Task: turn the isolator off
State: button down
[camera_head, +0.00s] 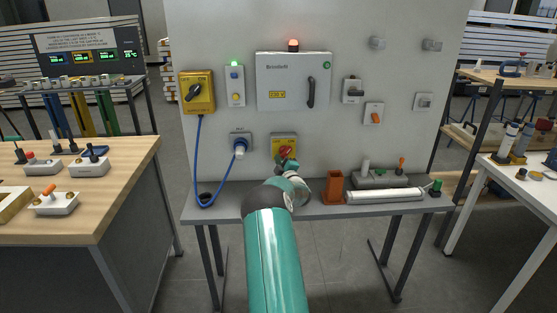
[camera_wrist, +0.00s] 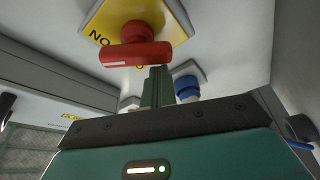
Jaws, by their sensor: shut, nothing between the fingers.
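A yellow switch plate with a red rotary handle, which looks like the isolator (camera_head: 284,147), is on the lower middle of the grey panel. In the wrist view its red handle (camera_wrist: 137,54) stands out from the yellow plate, with a white mark at its left end. Lettering resembling "NO" shows left of the handle. My gripper (camera_head: 287,163) is just below and in front of this switch, partly covering it. In the wrist view my gripper (camera_wrist: 157,88) is shut and empty, its fingertips beside the handle's lower right. Whether they touch it I cannot tell.
A yellow box with a black knob (camera_head: 197,92) is at the panel's upper left. A blue plug (camera_head: 240,146) with a cable is left of the red handle. A grey cabinet (camera_head: 293,80) is above. An orange holder (camera_head: 333,188) and white tube (camera_head: 384,195) are on the shelf.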

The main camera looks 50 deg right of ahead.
jog(key=shift+s+d+f, duration=0.1)
jog(key=shift+f, duration=0.05)
jog(key=n+g, duration=0.1)
jog(key=n, duration=0.3)
jog(key=s+d+f+n+g, duration=0.1)
jog(key=n, duration=0.3)
jog(key=s+n+g+y, duration=0.1)
jog(key=n, duration=0.3)
jog(key=shift+d+f+g, duration=0.2)
jog(key=shift+d+g, duration=0.2)
dwell(0.5)
jog(key=shift+s+d+r, duration=0.1)
dwell(1.2)
notch_tip(320, 180, down, 3)
jog(key=w+a, duration=0.2)
jog(key=w, duration=0.1)
jog(key=v, duration=1)
jog(key=shift+s+r, duration=0.2)
jog(key=shift+s, duration=0.05)
